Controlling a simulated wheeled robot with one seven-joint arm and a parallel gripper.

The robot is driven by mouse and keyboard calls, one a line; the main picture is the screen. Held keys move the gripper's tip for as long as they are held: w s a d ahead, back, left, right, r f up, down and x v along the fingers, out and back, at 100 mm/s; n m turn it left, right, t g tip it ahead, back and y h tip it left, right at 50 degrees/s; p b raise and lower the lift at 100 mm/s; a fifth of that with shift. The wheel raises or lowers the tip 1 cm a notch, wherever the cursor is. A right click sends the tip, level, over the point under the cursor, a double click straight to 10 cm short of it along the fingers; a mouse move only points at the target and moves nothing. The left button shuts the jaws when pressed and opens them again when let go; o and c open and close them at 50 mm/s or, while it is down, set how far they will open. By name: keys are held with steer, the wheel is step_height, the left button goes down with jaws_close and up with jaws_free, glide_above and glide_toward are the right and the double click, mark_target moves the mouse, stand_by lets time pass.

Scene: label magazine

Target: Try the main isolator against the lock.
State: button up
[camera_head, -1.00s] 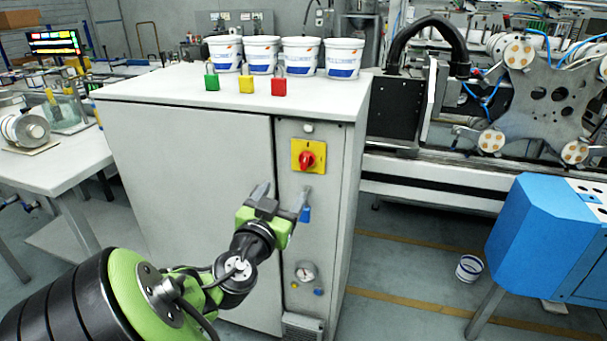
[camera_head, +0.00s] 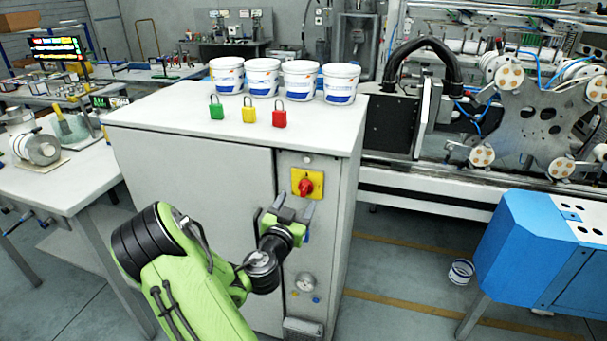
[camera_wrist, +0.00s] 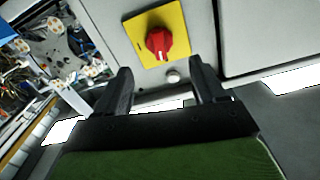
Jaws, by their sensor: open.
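The main isolator is a red rotary knob (camera_head: 305,187) on a yellow plate on the grey cabinet's narrow front panel. It shows large in the wrist view (camera_wrist: 159,43), with a white mark on the knob. My gripper (camera_head: 293,205) is open and empty just below the knob in the head view. In the wrist view its two fingers (camera_wrist: 160,75) are apart, with the knob beyond the gap; contact cannot be told. A small blue item (camera_head: 306,238), perhaps a padlock, is mostly hidden behind my gripper. No lock is visible on the knob itself.
Green (camera_head: 216,111), yellow (camera_head: 249,114) and red (camera_head: 279,118) padlocks stand on the cabinet top (camera_head: 180,112), before several white tubs (camera_head: 341,84). A gauge (camera_head: 305,282) sits low on the panel.

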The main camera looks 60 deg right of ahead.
mark_target(304, 189)
steer(key=d+p, duration=0.1)
steer(key=d, duration=0.3)
steer(key=w+d+p, duration=0.1)
steer(key=d, duration=0.1)
steer(key=shift+r+p, duration=0.25)
steer(key=shift+p, duration=0.1)
steer(key=shift+d+f, duration=0.2)
steer(key=shift+d, duration=0.3)
steer(key=shift+c, duration=0.5)
